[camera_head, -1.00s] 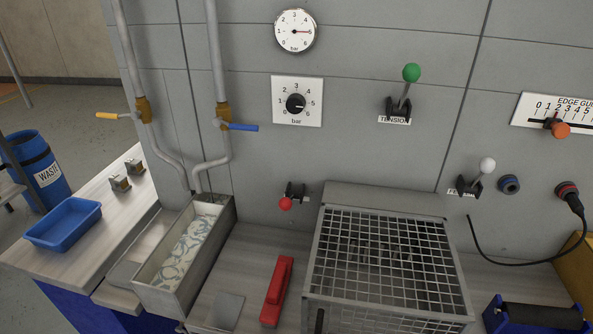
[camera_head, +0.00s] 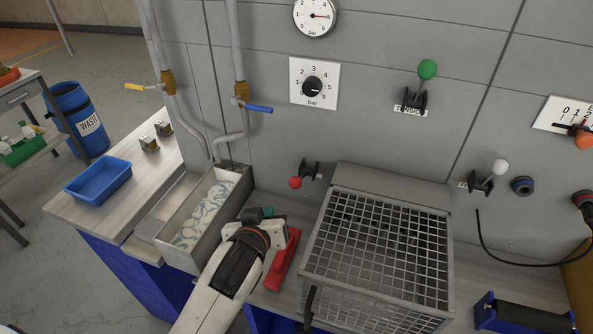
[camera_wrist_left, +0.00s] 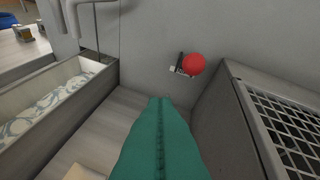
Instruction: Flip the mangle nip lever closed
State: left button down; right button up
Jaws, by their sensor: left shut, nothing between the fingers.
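A small lever with a red ball knob (camera_head: 295,183) sticks out of the grey wall panel, left of the wire cage, with its knob low and to the left. Its label is too small to read. It also shows in the left wrist view as a red knob (camera_wrist_left: 194,64) ahead and right of the fingertips. My left gripper (camera_head: 267,213) is below and left of the knob, apart from it. Its teal fingers (camera_wrist_left: 160,105) are shut with nothing between them. My right gripper is not in view.
The wire-mesh cage (camera_head: 376,250) stands right of the lever. A metal trough (camera_head: 171,238) with patterned cloth lies left of my gripper. A red tool (camera_head: 288,262) lies beside my gripper. Pipes with yellow (camera_head: 140,87) and blue (camera_head: 258,108) valve handles run above.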

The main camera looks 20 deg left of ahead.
pick_arm(q)
jog(key=w+r+n+t, duration=0.2)
jog(key=w+r+t, duration=0.1)
jog(key=r, duration=0.4)
jog(key=p, duration=0.3)
send_over(290, 182)
jog(key=w+a, duration=0.1)
jog(key=a, duration=0.1)
jog(key=f, duration=0.2)
jog(key=shift+s+d+f+g+p, duration=0.15)
jog(key=shift+d+f+p, duration=0.2)
jog(key=shift+f, duration=0.2)
jog(key=shift+s+d+f+g+p, duration=0.15)
jog(key=shift+d+f+p, duration=0.1)
jog(key=shift+d+f, duration=0.25)
jog(key=shift+s+d+f, duration=0.2)
jog(key=shift+s+f, duration=0.05)
jog(key=shift+f, duration=0.2)
jog(key=shift+w+f, duration=0.1)
